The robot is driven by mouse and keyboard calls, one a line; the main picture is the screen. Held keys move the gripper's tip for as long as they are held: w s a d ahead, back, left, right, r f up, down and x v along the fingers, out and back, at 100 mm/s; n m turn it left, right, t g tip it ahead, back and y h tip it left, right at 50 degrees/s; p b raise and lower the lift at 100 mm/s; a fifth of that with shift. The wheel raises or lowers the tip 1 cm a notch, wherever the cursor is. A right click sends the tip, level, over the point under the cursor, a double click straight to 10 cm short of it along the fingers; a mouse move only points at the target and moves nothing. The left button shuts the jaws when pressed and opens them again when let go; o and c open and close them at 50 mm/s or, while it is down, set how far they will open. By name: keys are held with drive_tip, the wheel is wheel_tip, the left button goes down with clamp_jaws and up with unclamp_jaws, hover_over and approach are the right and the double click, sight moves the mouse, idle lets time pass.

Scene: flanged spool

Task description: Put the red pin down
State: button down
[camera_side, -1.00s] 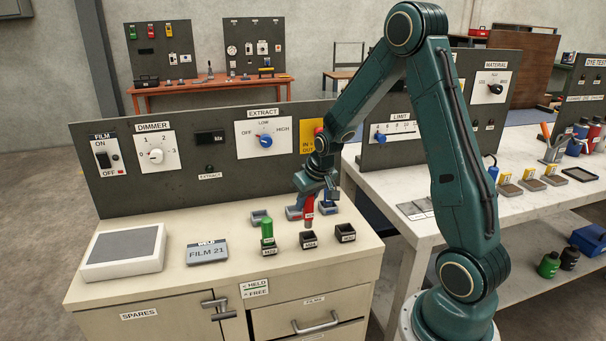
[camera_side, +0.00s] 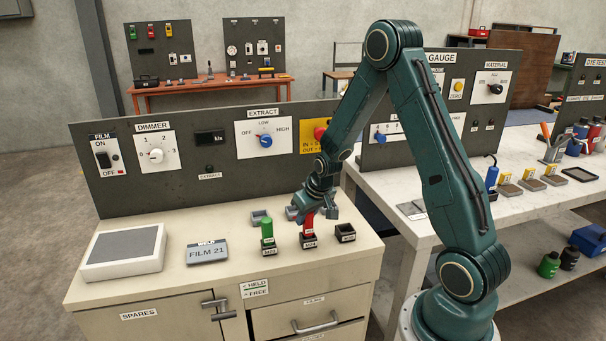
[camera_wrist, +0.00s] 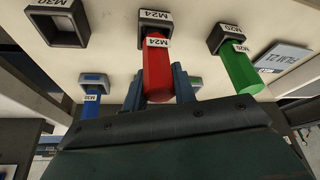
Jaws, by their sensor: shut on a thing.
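The red pin (camera_side: 308,225) is upright in my gripper (camera_side: 318,211), at the black M24 socket (camera_side: 308,242). Its lower end is at or in the socket mouth; I cannot tell how deep. In the wrist view the red pin (camera_wrist: 158,75) sits between my gripper's fingers (camera_wrist: 164,88), which are shut on it. Its label end lines up with the M24 socket (camera_wrist: 155,20).
The green pin (camera_side: 267,231) stands in its socket just left. An empty black socket (camera_side: 345,232) is just right. A blue pin (camera_wrist: 89,107) stands in a holder behind. A FILM 21 block (camera_side: 207,252) and white-framed pad (camera_side: 123,250) lie left.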

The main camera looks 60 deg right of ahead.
drive_tip(key=shift+f, duration=0.4)
drive_tip(key=c, duration=1.1)
unclamp_jaws()
drive_tip(key=shift+r, duration=0.1)
drive_tip(key=shift+r, duration=0.4)
drive_tip(key=shift+v, duration=5.95)
